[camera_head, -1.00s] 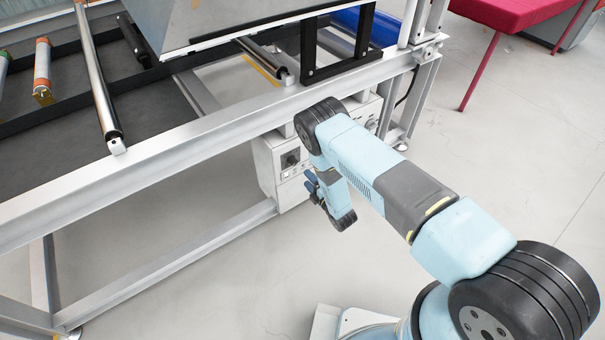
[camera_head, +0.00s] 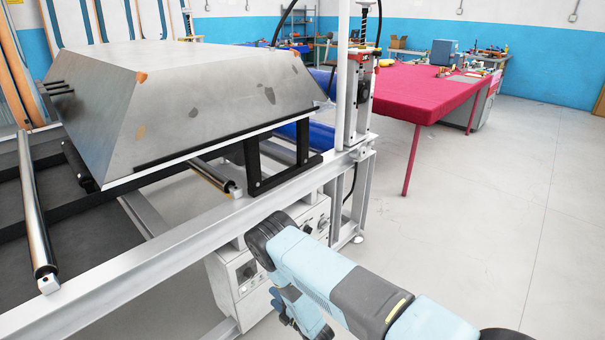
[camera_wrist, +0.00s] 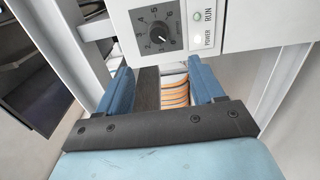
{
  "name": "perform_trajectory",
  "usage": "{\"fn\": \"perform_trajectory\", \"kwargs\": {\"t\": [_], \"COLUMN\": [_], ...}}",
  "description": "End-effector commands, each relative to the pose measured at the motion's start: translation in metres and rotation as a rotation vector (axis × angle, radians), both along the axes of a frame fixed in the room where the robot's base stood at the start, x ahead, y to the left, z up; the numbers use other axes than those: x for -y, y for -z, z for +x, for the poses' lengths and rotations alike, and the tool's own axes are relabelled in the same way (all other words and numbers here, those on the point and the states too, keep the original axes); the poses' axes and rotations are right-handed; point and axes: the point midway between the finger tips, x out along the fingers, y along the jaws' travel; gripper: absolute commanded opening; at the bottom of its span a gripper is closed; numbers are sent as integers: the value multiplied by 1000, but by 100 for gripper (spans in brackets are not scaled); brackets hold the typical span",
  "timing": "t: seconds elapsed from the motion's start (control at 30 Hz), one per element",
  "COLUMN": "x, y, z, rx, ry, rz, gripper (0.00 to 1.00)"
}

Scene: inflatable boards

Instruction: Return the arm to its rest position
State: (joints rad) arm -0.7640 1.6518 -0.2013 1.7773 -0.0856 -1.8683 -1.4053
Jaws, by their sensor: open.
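My light-blue arm (camera_head: 320,270) with dark joints reaches from the lower right toward the frame of the machine in the head view. It is bent, and its forearm folds downward at the dark joint. My gripper hangs below that joint, small and partly hidden, in front of the control box (camera_head: 238,275). In the wrist view, my gripper (camera_wrist: 160,88) shows two blue fingers spread apart with nothing held between them. The control box (camera_wrist: 205,32), with a dial and POWER and RUN lights, appears just beyond the fingers. Orange ribbed strands (camera_wrist: 175,90) show in the gap.
A grey metal machine with a large sloped hood (camera_head: 190,95) and a long white rail (camera_head: 140,262) stands close on the left. A red-covered table (camera_head: 425,90) is at the back right. The pale floor (camera_head: 490,220) on the right is clear.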

Motion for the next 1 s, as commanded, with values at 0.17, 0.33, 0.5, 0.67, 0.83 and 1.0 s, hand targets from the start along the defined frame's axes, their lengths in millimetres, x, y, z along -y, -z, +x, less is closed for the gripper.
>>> {"fn": "perform_trajectory", "kwargs": {"t": [0.17,0.33,0.5,0.67,0.83,1.0], "x": [-6,-9,-5,5,21,41], "y": [-27,-72,-120,-167,-218,-269], "z": [29,73,112,142,169,187], "rx": [-41,-124,-213,-298,-388,-476], "ry": [43,118,195,268,345,421], "rz": [10,26,48,77,114,156], "gripper": [67,67,67,67,67,67]}}
